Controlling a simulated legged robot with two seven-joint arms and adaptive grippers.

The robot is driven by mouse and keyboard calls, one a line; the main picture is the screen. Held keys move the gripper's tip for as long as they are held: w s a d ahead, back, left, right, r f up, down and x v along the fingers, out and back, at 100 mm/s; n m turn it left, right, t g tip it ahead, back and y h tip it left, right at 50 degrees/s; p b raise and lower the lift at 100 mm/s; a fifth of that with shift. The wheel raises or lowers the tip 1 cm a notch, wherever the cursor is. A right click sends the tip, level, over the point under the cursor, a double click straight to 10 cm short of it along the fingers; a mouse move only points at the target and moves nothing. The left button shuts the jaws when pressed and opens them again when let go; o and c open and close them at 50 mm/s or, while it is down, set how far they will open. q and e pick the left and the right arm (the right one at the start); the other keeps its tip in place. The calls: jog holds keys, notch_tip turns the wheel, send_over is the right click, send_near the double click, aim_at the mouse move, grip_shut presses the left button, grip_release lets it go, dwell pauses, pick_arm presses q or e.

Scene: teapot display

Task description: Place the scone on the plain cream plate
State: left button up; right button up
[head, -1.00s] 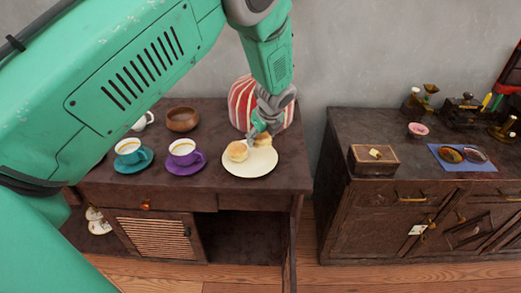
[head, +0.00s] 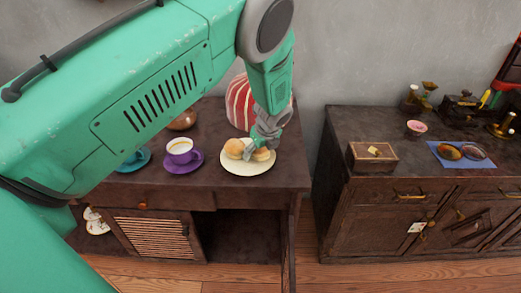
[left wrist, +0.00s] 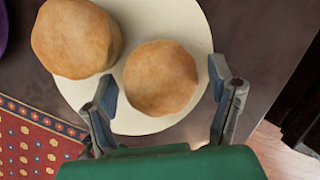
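The plain cream plate (head: 245,171) sits near the front right of the left cabinet top. Two round golden scones lie on it: a left scone (head: 234,148) and a right scone (head: 262,154). My left gripper (head: 262,140) is low over the right scone and partly hides it. In the left wrist view, the left gripper (left wrist: 163,82) is open, with a finger on each side of the right scone (left wrist: 160,77) and gaps between. The left scone (left wrist: 76,38) lies beside it on the plate (left wrist: 150,15). My right gripper is not in view.
A wooden bowl (head: 182,121) is partly hidden by my arm. A gap separates the right cabinet (head: 350,125).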

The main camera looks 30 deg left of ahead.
pick_arm(q)
jog(key=p+v, duration=0.1)
jog(key=v, duration=1.1)
jog(key=s+f+n, duration=0.1)
jog(key=s+f, duration=0.1)
jog(key=s+f+n+h, duration=0.1)
jog(key=s+f, duration=0.1)
jog(key=s+d+f+n, duration=0.1)
jog(key=s+f, duration=0.1)
jog(key=f, duration=0.1)
jog(key=shift+g, duration=0.3)
jog(key=s+d+f+n+h, duration=0.2)
jog(key=s+f+n, duration=0.5)
jog(key=s, duration=0.4)
jog(key=s+d+f+n, duration=0.1)
jog(key=s+f+n, duration=0.1)
jog(key=s+n, duration=0.4)
jog(key=s+f+n+g+h, duration=0.1)
jog(key=s+n, duration=0.5)
jog(key=s, duration=0.8)
jog(key=shift+d+f, duration=0.35)
jog(key=shift+f, duration=0.55)
